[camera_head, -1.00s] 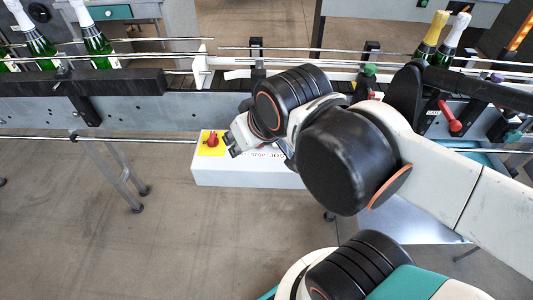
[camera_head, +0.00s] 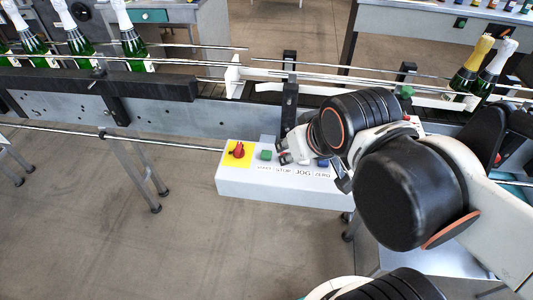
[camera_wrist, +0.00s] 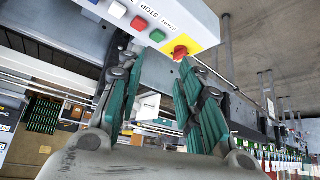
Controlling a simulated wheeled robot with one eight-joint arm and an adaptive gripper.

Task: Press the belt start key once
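The belt start key is a green key (camera_head: 265,155) above the START label on a white control box (camera_head: 262,184). In the wrist view the green key (camera_wrist: 157,35) lies past my fingertips, between the red key (camera_wrist: 138,23) and the red knob (camera_wrist: 180,51). No contact with the green key shows.
The red knob (camera_head: 238,150) sits on a yellow plate left of the green key. A white key (camera_wrist: 117,10) and a blue key (camera_head: 323,163) are farther along. The conveyor (camera_head: 190,117) runs behind the box, with green bottles (camera_head: 133,45) at left and gold- and white-topped bottles (camera_head: 470,66) at right.

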